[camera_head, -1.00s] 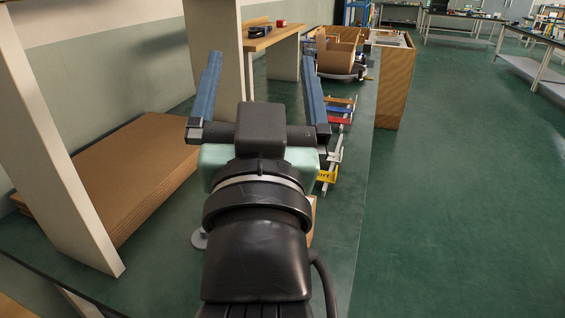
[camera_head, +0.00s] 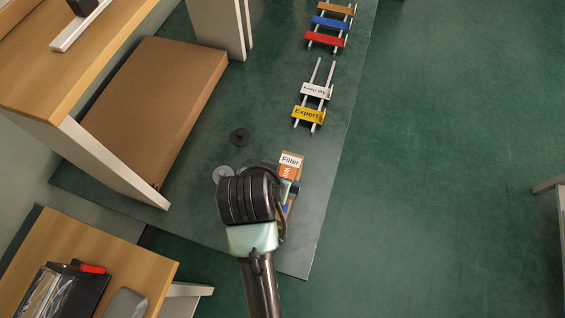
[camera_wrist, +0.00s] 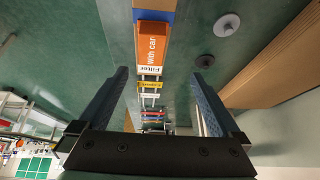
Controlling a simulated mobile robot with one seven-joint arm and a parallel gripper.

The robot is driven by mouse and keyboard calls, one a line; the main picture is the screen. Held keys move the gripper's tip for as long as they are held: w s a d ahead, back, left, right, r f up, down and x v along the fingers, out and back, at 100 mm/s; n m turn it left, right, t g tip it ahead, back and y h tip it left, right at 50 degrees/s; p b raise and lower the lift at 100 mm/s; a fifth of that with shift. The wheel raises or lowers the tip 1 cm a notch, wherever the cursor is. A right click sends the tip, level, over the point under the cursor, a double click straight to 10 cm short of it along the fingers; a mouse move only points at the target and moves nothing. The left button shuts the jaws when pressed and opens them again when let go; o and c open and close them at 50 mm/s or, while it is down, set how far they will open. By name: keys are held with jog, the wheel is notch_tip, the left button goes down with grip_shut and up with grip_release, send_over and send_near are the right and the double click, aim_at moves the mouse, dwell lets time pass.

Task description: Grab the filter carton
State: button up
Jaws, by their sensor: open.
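The filter carton (camera_head: 290,162) is a small box with a white "Filter" label and an orange part. It stands on the grey-green mat just beyond my wrist in the head view, its near part hidden by my arm. In the wrist view the carton (camera_wrist: 152,46) shows its orange side with white lettering at top centre. My gripper (camera_wrist: 160,74) is open, its two blue fingers wide apart, with nothing gripped. The carton lines up with the gap between the fingers. Whether the fingertips reach beside it is unclear.
Yellow "Export" (camera_head: 308,115) and white "Keep dry" (camera_head: 316,90) signs on rails lie beyond the carton. Two discs, dark (camera_head: 240,137) and grey (camera_head: 222,175), lie to the left. A cardboard stack (camera_head: 160,95) lies farther left. Floor right of the mat is clear.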

jog(key=shift+s+d+g+p, duration=0.2)
jog(key=shift+s+g+p, duration=0.35)
jog(key=shift+s, duration=0.35)
jog(key=shift+f, duration=0.35)
jog(key=x, duration=1.2)
jog(key=shift+d+f, duration=0.2)
grip_shut()
